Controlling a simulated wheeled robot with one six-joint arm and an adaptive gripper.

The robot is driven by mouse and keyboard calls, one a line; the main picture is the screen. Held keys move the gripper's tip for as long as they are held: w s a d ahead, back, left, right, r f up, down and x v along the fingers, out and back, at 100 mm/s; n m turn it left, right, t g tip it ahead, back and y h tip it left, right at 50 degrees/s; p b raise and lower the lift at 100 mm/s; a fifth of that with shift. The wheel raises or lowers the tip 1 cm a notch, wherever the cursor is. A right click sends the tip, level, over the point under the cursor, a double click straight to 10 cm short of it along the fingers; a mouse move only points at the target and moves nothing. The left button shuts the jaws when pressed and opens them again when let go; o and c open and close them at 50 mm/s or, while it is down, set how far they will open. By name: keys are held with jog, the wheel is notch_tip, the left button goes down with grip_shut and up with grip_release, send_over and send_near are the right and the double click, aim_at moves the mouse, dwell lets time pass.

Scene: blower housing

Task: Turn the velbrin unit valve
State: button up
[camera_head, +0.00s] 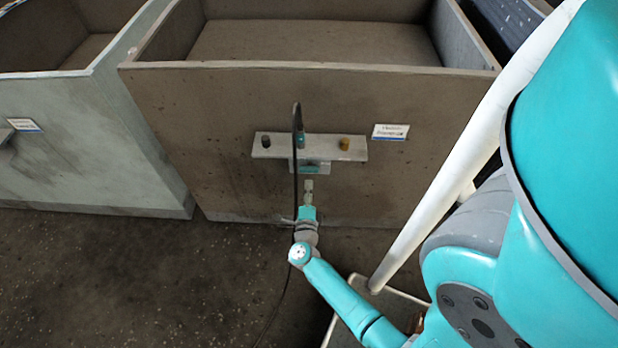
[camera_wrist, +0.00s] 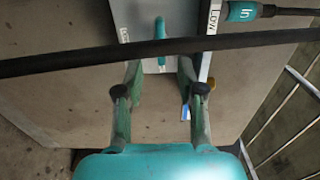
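The brown housing (camera_head: 220,110) carries a grey bracket plate (camera_head: 275,147) on its front wall, with a printed label (camera_head: 390,132) to the right; its text is too small to read surely. A small teal handle, which looks like the valve, shows in the wrist view (camera_wrist: 160,32) on a grey panel. My gripper (camera_head: 308,186) is just below the bracket in the head view. In the wrist view my gripper's (camera_wrist: 160,72) two green fingers are spread with nothing between them, and the handle lies beyond the gap, apart from them.
A black hose (camera_wrist: 60,62) crosses the wrist view in front of the panel; it hangs over the bracket (camera_head: 297,125). A teal fitting marked "In" (camera_wrist: 242,11) is at upper right. Black (camera_head: 265,141) and yellow (camera_head: 344,144) knobs sit on the bracket. A grey box (camera_head: 80,140) stands left.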

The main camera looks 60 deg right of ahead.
jog(key=shift+v, duration=1.75)
jog(key=s+a+r+n+t+y, duration=0.2)
jog(key=s+a+r+n+y, duration=0.3)
jog(key=a+n, duration=0.5)
jog(key=s+a+r+n+t+y, duration=0.3)
jog(key=s+a+r+n+y, duration=0.3)
jog(key=n, duration=0.5)
jog(key=s+a+r+n+t+y, duration=0.3)
jog(key=s+a+r+n+y, duration=0.2)
jog(key=a, duration=0.8)
jog(key=shift+s+a+r+n+y, duration=0.35)
jog(key=shift+s+r+n, duration=1.35)
jog(key=shift+r+n, duration=1.25)
jog(key=shift+a+r, duration=0.1)
jog(key=shift+r, duration=0.05)
